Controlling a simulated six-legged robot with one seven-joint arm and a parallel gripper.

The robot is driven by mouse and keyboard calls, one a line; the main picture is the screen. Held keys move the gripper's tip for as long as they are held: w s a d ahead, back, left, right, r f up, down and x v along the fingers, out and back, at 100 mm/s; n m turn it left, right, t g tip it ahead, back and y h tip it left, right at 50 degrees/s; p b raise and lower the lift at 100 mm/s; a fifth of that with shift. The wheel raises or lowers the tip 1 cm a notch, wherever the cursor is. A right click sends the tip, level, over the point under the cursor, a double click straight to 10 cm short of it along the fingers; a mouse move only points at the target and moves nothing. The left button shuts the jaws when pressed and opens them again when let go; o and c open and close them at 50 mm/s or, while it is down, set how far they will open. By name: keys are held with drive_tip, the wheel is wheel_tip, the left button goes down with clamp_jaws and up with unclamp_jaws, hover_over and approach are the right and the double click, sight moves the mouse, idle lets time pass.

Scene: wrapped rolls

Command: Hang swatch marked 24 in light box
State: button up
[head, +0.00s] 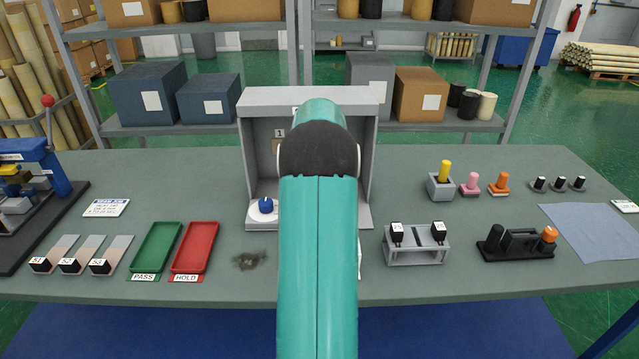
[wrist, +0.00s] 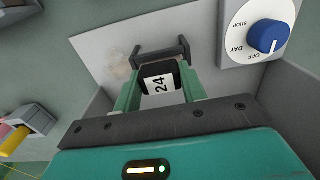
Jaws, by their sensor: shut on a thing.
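The swatch marked 24 (wrist: 158,84) shows in the wrist view as a black grip block with a white label. My gripper (wrist: 160,62) is shut on this block between its green fingers. The rest of the swatch is hidden. The grey light box (head: 309,96) stands at the middle of the table in the head view, with a tag reading 1 inside. In the wrist view, its pale surfaces lie beyond the fingers, and its blue knob (wrist: 268,37) is at upper right. In the head view my teal arm reaches into the box front and hides my gripper, the swatch and much of the interior.
A grey rack (head: 417,257) with two black-topped pieces stands right of the box. Left are a red tray (head: 196,247), a green tray (head: 156,247) and several black-ended swatches (head: 110,256). Stamps, a black holder (head: 516,245) and a blue cloth (head: 592,235) lie right.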

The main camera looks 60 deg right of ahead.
drive_tip(key=shift+f, duration=0.85)
drive_tip(key=o, duration=1.2)
drive_tip(key=shift+o, duration=0.2)
drive_tip(key=shift+r, duration=0.1)
wheel_tip(320, 180, up, 14)
drive_tip(key=shift+f, duration=0.2)
